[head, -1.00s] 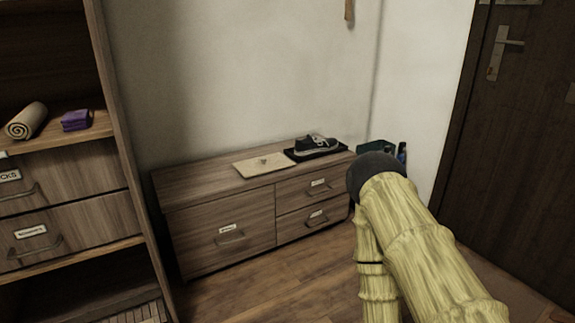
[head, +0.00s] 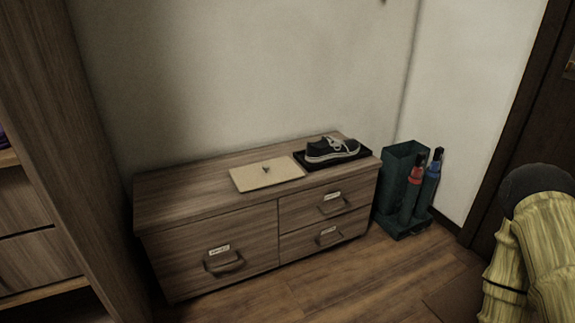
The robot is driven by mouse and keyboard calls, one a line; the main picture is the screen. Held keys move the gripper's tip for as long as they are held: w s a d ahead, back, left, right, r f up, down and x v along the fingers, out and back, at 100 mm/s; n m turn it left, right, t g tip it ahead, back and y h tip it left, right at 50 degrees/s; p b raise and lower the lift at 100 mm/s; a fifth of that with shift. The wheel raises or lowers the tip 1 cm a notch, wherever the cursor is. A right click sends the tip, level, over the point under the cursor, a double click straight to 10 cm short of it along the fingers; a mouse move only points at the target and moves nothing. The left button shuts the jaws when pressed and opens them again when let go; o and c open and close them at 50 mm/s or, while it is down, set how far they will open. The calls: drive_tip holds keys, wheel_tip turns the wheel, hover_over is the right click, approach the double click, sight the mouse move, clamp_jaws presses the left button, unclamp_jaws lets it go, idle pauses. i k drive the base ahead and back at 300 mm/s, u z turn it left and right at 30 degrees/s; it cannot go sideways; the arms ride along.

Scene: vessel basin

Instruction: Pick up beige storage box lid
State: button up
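The beige storage box lid (head: 250,179) lies flat on top of the low wooden drawer cabinet (head: 195,190), near the middle of its top. It is a thin, light rectangle with a small dark knob or handle at its centre. My arm shows at the right edge of the head view, well apart from the lid and the cabinet. The gripper itself cannot be made out; only yellowish arm links with a dark rounded joint show.
A dark shoe with a white sole (head: 331,150) sits on a black tray (head: 305,166) just right of the lid. A dark green stand (head: 390,185) with umbrellas is right of the cabinet. A tall shelf (head: 50,150) rises at left. Floor in front is clear.

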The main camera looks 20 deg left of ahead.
sight(247, 178)
drive_tip(key=u, duration=0.3)
drive_tip(key=i, duration=0.9)
drive_tip(key=u, duration=0.55)
